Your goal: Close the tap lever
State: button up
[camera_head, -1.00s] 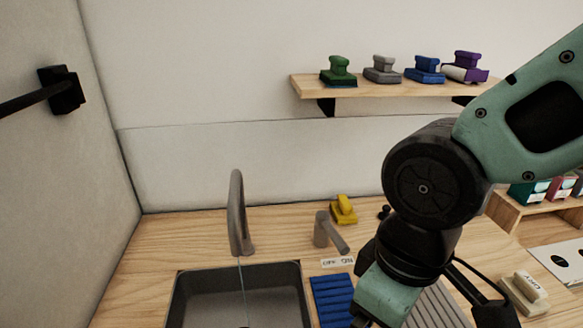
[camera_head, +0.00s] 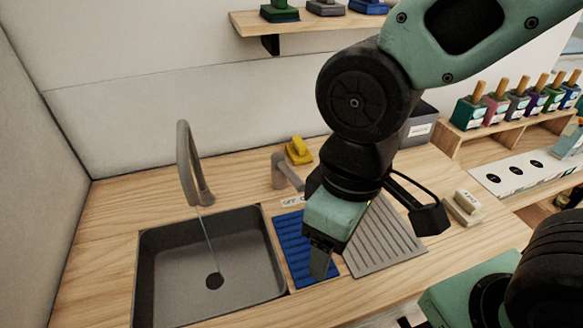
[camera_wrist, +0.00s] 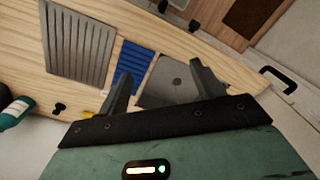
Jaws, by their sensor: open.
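The grey tap spout (camera_head: 187,165) arches over the left side of the sink, and a thin stream of water (camera_head: 209,240) runs from it. The grey tap lever (camera_head: 287,172) stands on the counter right of the spout, its handle pointing toward the front right.
The dark sink (camera_head: 150,250) is left of the blue mat (camera_head: 290,235); a grey ribbed drainboard (camera_head: 385,240) is right of it. A yellow-handled block (camera_head: 298,151) stands behind the lever. A labelled block (camera_head: 464,208) and a wooden rack (camera_head: 500,137) are to the right. A wall shelf (camera_head: 300,22) hangs above.

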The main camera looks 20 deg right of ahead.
aim_at(289, 173)
jog(key=shift+g, duration=0.3)
jog(key=w+f, duration=0.1)
jog(key=w, duration=0.1)
jog(key=w+d+f, duration=0.2)
jog(key=w, duration=0.1)
jog(key=shift+w+p, duration=0.3)
grip_shut()
jog(key=w+d+f+m+t+y+p, duration=0.1)
jog(key=w+d+f+m+t+y, duration=0.15)
jog(key=w+d, duration=0.7)
jog(key=w+d+f+m+t+y+p, duration=0.1)
jog(key=w+d+f+m+t+y, duration=0.2)
jog(key=w+d, duration=0.65)
jog(key=w+a+f+p, duration=0.1)
jog(key=w+a+f, duration=0.1)
jog(key=a, duration=0.4)
jog(key=w+a+f+n+g+p, duration=0.1)
jog(key=w+a+f+p, duration=0.1)
jog(key=a+f, duration=0.3)
jog(key=shift+a+y, duration=0.45)
jog(key=shift+a, duration=0.25)
